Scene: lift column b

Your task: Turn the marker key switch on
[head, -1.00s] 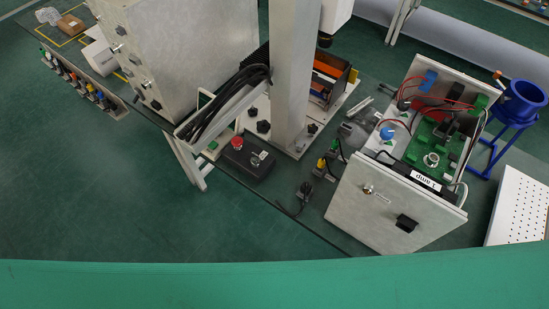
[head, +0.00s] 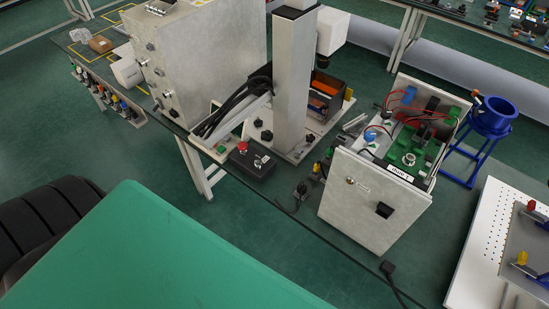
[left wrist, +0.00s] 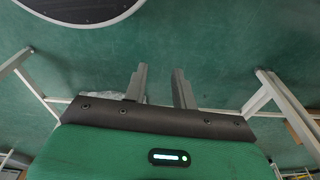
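A black control box (head: 250,165) with a red button (head: 242,146) and a small silver switch (head: 263,160) lies on the table before the column (head: 294,85). To the right stands a grey open-topped unit (head: 372,205). Its front has a round silver key-like switch (head: 350,181) with a small label and a black rocker-like part (head: 384,210). The labels are too small to read, so I cannot tell which is the marker key switch. My left gripper (left wrist: 160,82) shows in the left wrist view, fingers apart, nothing between them. No gripper shows in the head view.
A grey cabinet (head: 205,60) with knobs stands at the left on the table. A blue round stand (head: 492,117) and a white perforated panel (head: 483,230) are at the right. Loose cables and connectors (head: 302,190) lie near the table's front edge.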

